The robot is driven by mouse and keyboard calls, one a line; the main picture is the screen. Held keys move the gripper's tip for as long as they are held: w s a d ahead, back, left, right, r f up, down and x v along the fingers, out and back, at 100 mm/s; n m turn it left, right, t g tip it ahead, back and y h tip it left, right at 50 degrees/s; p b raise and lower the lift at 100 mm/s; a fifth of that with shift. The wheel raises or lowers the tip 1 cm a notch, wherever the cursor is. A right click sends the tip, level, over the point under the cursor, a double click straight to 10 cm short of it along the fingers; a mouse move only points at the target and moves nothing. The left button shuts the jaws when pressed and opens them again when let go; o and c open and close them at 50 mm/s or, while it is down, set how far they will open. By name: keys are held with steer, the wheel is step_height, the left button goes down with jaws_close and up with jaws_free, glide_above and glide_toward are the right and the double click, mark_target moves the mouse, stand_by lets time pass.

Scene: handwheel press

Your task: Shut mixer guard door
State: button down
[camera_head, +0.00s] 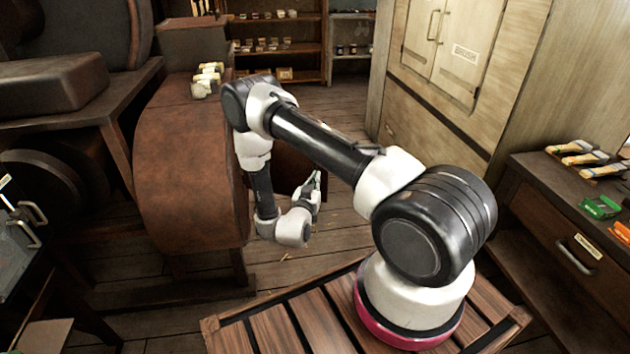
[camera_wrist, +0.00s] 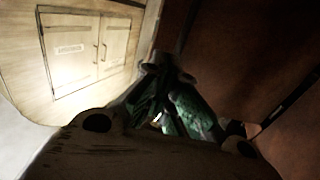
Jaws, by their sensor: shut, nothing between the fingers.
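A large rust-brown machine with a curved side (camera_head: 185,175), which looks like the mixer, stands left of my arm. A brown panel (camera_head: 286,163) shows behind my forearm at the machine's right side. It may be the guard door standing open, but my arm hides much of it and I cannot see its hinge or latch. My gripper (camera_head: 314,186) is at the right of this panel, pointing up and away. In the wrist view my gripper's fingers (camera_wrist: 160,112) are shut and empty. A brown surface (camera_wrist: 235,55) fills the right there; contact cannot be told.
Wooden cabinet doors (camera_head: 455,40) stand at the back right. A drawer bench (camera_head: 570,225) with small goods is at the right. Shelves (camera_head: 275,40) are at the back. Open plank floor (camera_head: 345,225) lies right of the machine. A dark bench (camera_head: 60,110) is at the left.

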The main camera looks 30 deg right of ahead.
steer(key=x, duration=1.1)
